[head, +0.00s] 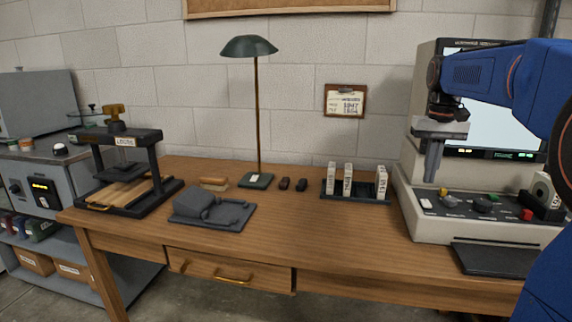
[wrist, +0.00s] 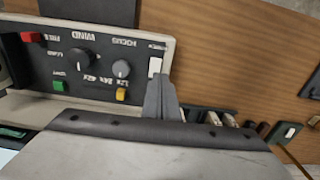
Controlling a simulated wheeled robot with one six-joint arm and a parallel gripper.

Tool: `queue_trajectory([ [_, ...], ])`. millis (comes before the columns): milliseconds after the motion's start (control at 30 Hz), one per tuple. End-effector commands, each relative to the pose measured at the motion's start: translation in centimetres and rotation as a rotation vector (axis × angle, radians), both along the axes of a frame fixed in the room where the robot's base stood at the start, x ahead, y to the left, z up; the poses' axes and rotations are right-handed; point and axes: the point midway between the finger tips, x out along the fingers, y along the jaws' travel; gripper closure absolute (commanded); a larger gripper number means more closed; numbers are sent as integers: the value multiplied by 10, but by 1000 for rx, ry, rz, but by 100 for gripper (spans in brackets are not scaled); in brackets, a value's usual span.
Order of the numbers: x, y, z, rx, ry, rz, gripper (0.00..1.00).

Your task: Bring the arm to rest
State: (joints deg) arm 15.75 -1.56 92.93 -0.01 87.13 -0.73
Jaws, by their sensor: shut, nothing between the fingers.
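My blue arm (head: 490,78) reaches in from the right in the head view. My gripper (head: 432,172) points down in front of the microfilm reader (head: 409,190), above its control panel. In the wrist view the fingers of my gripper (wrist: 162,92) are together with nothing between them. Behind them in that view are the panel's knobs (wrist: 82,60), a white switch and coloured buttons. Whether the fingertips touch the panel cannot be told; in the head view they appear above it.
The wooden table (head: 300,240) holds a rack (head: 355,195) of white boxes, a green lamp (head: 257,181), a grey moulded block (head: 212,209) and a black press (head: 117,160). A drawer (head: 230,272) is at the front. A clipboard (head: 345,100) hangs on the wall. The front middle tabletop is clear.

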Motion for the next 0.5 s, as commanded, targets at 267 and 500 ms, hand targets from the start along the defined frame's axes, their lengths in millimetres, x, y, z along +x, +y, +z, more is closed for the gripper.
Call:
queue_trajectory([
  [267, -68, 49, -20, -22, -86, 62, 100],
  [500, -128, 84, -51, -35, -163, 115, 100],
])
